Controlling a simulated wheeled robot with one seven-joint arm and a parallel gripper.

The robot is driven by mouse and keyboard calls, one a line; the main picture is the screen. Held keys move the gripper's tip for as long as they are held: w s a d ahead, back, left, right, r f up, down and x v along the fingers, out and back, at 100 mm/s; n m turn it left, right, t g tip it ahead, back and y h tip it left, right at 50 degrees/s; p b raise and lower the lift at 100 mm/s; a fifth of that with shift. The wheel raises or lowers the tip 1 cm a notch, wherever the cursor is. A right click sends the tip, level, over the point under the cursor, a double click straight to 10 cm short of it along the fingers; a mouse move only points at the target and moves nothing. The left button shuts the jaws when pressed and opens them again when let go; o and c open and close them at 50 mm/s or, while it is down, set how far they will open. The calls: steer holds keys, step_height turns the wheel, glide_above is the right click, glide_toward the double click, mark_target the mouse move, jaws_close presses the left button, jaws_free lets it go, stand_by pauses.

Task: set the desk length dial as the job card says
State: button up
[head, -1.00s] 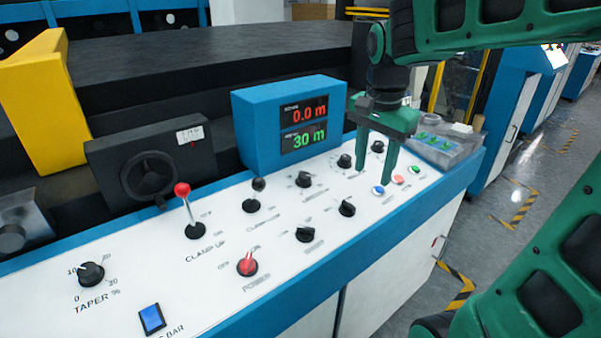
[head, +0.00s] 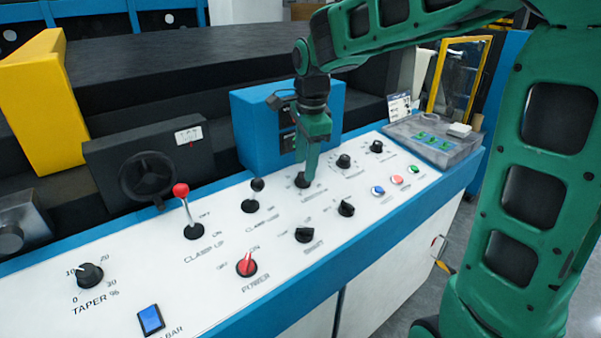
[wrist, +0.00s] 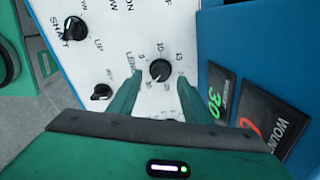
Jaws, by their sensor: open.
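My gripper (head: 306,176) is open and points down over the black length dial (head: 301,182), which it partly hides in the head view. In the wrist view the dial (wrist: 160,70) lies between the tips of my two fingers (wrist: 157,80), with a gap visible on each side. Numbers from 5 to 25 ring the dial, and part of its label reads "LEN". I cannot tell its exact setting. A white card (head: 400,107) with small print stands at the back right; its print is too small to read.
The blue display box (head: 255,125) stands close behind the dial; its green readout shows 30 (wrist: 214,104). Other knobs (head: 345,208), a red-knobbed lever (head: 182,191) and several push buttons (head: 397,179) stand on the white panel. A grey tray (head: 420,145) is at the right.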

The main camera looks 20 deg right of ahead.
mark_target(300, 182)
steer(key=shift+w+f, duration=0.15)
steer(key=shift+f, duration=0.7)
steer(key=shift+w+f, duration=0.15)
steer(key=shift+f, duration=0.7)
